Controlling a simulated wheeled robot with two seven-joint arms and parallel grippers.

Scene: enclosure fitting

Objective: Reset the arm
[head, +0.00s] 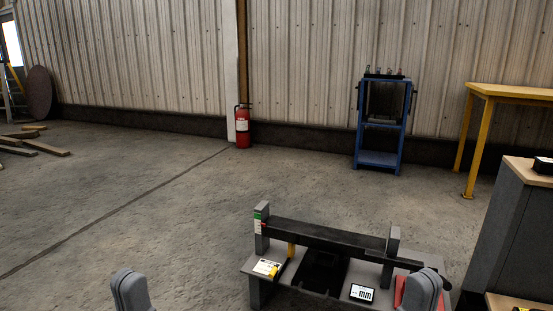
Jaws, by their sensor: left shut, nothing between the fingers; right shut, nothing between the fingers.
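My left gripper (126,274) shows at the bottom edge, left of centre, as a grey rounded shape. It is shut and empty, in front of bare floor. My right gripper (430,275) shows at the bottom right. It is shut and empty, and covers part of the right end of a low grey bench and a red item there. Both grippers point upward in the picture. The rest of both arms is outside the view.
The grey bench (258,262) carries a long black bar, a yellow-white label card (267,267) and an "mm" display (361,293). A grey cabinet (500,235) stands at right. A blue stand (380,160), yellow table (500,91) and red extinguisher (243,133) stand behind.

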